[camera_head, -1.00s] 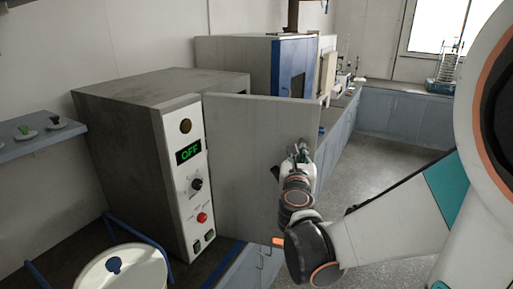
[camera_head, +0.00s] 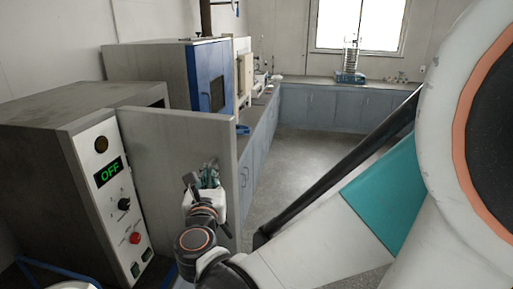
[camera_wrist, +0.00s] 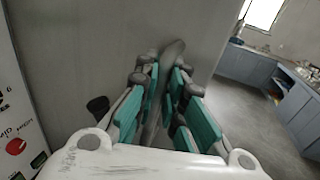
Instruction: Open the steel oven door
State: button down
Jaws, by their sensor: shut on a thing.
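The steel oven (camera_head: 40,122) stands at the left in the head view, with a white control panel (camera_head: 108,185) whose display reads OFF. Its grey door (camera_head: 165,145) stands swung out from the body, and part of the dark opening shows behind its top edge. My gripper (camera_head: 209,172) is at the door's outer face, near its free edge. In the wrist view my gripper (camera_wrist: 167,78) has its teal-padded fingers on both sides of the grey door handle (camera_wrist: 174,52), shut on it. The handle's lower part is partly hidden by the fingers.
A second oven with a blue door (camera_head: 207,78) stands behind on the bench. Blue-grey cabinets (camera_head: 310,105) line the back wall. Open grey floor (camera_head: 300,165) lies to the right of the door. A pot's rim and blue rail (camera_head: 55,272) show at bottom left.

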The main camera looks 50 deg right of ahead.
jog(key=shift+w+a+r, duration=0.1)
jog(key=shift+r, duration=0.15)
jog(key=c, duration=1.7)
grip_release()
jog(key=shift+o, duration=0.2)
jog(key=shift+w, duration=0.1)
jog(key=shift+f, duration=0.1)
jog(key=v, duration=1.2)
jog(key=shift+w+a+f, duration=0.1)
jog(key=shift+a, duration=0.05)
